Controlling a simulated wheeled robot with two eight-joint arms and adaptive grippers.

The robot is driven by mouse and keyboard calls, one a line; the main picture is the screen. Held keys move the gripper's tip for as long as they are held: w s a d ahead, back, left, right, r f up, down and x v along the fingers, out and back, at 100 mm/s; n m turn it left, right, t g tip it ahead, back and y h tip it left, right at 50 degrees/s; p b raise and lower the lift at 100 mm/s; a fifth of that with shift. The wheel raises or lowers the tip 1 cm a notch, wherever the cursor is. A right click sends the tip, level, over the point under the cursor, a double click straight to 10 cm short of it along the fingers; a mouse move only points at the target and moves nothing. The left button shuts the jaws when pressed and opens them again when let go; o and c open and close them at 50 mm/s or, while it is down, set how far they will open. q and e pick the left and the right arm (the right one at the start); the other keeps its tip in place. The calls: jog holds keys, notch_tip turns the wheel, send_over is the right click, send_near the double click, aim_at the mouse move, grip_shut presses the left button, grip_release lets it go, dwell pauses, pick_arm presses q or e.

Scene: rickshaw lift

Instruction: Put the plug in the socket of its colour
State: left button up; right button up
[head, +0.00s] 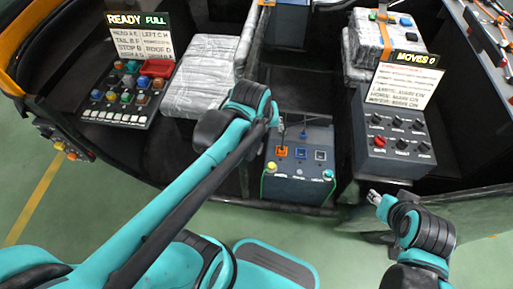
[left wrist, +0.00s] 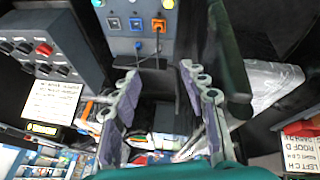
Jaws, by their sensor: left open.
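A dark socket box (head: 297,185) stands in the middle of the head view. Its panel has an orange socket (head: 282,151), a blue socket (head: 300,153) and a grey socket (head: 320,155). In the left wrist view an orange plug (left wrist: 158,26) appears to sit at the orange socket, with a dark cable leading from it; how deep it sits I cannot tell. My left gripper (left wrist: 158,72) is open and empty, its fingers apart from the plug. In the head view it is over the back of the box. My right gripper (head: 374,197) is right of the box; its jaws are unclear.
A knob panel (head: 395,140) with a "MOVES 0" sign (head: 404,78) stands at right. A button panel (head: 125,95) with a "READY FULL" sign (head: 140,38) is at left. Wrapped bundles (head: 200,85) lie beside it. Green floor is free in front.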

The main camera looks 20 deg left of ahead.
pick_arm(q)
jog(key=s+m+t, duration=0.2)
jog(key=s+m, duration=0.3)
jog(key=s, duration=0.3)
jog(key=shift+f+m, duration=0.25)
jog(key=shift+m, duration=0.15)
dwell(1.7)
